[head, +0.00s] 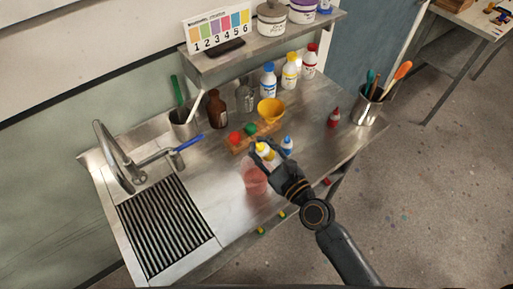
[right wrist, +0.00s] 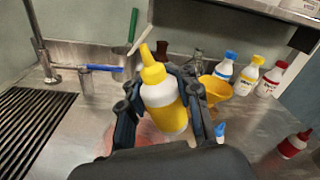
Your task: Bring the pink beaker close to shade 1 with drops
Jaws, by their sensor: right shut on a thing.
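The pink beaker (head: 256,182), clear with a pink tint, stands on the steel counter near its front edge. My right gripper (head: 266,157) is shut on a white dropper bottle with a yellow cap and yellow band (right wrist: 163,103), just behind and above the beaker. The bottle's nozzle points upward, leaning slightly left in the right wrist view. The beaker shows there only in part (right wrist: 108,138), behind the gripper. The shade card (head: 217,28) stands on the shelf, with numbered colour swatches; shade 1 is at its left end. My left gripper is out of view.
A wooden rack (head: 240,145) with red- and green-topped bottles, a yellow funnel (head: 270,109) and a blue-capped bottle (head: 287,144) stand close by. A red bottle (head: 334,117) stands farther right. The sink drainer (head: 165,225) is at the left.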

